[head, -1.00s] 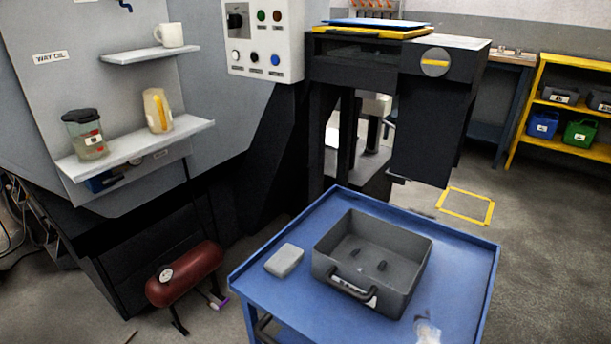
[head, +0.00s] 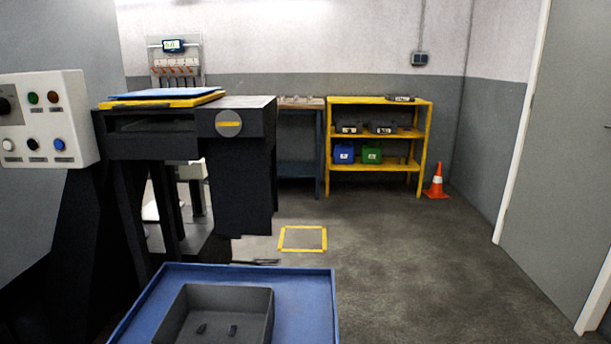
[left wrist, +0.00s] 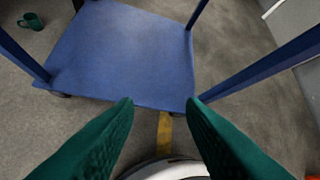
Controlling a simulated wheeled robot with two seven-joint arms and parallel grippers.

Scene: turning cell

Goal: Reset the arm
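Neither arm shows in the head view. My left gripper (left wrist: 160,108) shows in the left wrist view as two green fingers spread apart, with nothing between them. It points down toward the floor beside the lower shelf of a blue cart (left wrist: 125,50). My right gripper is in no view. The blue cart's top (head: 305,300) shows at the bottom of the head view. A grey open bin (head: 262,300) stands on it with a few small dark pieces inside.
A dark machine (head: 240,180) with a control panel (head: 45,120) stands at the left. A yellow shelf (head: 375,100) and an orange cone (head: 436,183) are at the back. The floor right of the cart is clear.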

